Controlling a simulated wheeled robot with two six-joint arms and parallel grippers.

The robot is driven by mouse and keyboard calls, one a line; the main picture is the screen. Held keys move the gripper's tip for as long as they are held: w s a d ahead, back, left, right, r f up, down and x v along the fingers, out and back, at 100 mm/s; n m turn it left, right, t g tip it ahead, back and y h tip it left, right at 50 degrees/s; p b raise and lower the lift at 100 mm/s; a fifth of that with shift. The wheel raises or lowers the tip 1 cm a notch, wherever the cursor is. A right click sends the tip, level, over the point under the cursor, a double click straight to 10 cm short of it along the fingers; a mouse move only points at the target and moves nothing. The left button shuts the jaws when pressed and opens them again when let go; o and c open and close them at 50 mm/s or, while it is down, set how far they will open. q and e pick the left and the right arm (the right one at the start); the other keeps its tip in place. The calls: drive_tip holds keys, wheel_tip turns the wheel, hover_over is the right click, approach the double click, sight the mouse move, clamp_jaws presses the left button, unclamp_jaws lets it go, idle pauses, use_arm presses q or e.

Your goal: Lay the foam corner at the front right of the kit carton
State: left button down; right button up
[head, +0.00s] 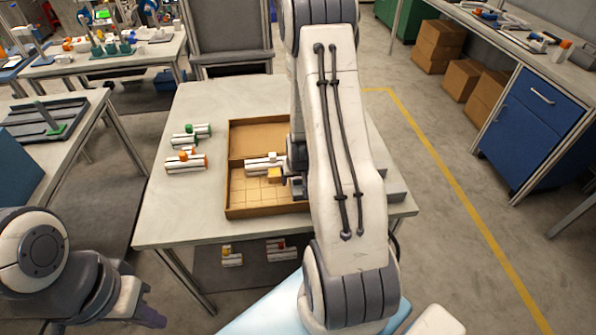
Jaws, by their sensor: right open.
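The kit carton (229,185) is an open brown box on the pale table, with a plain rear part and a gridded front part. My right arm crosses over it and hides its right side, including the front right corner. My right gripper (296,174) is open at the carton's middle right, mostly hidden by my own arm. A small grey block shows at its lower edge; I cannot tell whether it is the foam corner. A white-and-dark item (262,164) and a yellow block (274,175) are inside the carton. My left gripper (148,317) is low at the left, off the table.
Grey blocks (397,189) lie at the table's right edge, partly behind my arm. Two more items (281,249) are below the table's front edge. The table's front left is clear.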

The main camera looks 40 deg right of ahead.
drive_tip(key=v, duration=1)
drive_tip(key=s+a+r+n+g+y, duration=0.15)
drive_tip(key=a+r+n, duration=0.25)
drive_tip(key=a, duration=0.8)
drive_tip(key=s+a+r+n+y, duration=0.1)
drive_tip(key=a+r+n+y, duration=0.15)
drive_tip(key=a, duration=0.85)
drive_tip(key=s+a+r+n+g, duration=0.1)
drive_tip(key=s+a+r+n, duration=0.2)
drive_tip(key=s, duration=0.4)
drive_tip(key=s+a+r+n+g, duration=0.1)
drive_tip(key=s+a+r+n, duration=0.1)
drive_tip(key=s+a+n, duration=0.2)
drive_tip(key=s+a, duration=0.1)
drive_tip(key=s, duration=0.2)
drive_tip(key=shift+s+a+r+h+p, duration=0.3)
drive_tip(key=shift+a+r+p, duration=0.05)
drive_tip(key=shift+r+p, duration=0.05)
drive_tip(key=shift+g, duration=0.25)
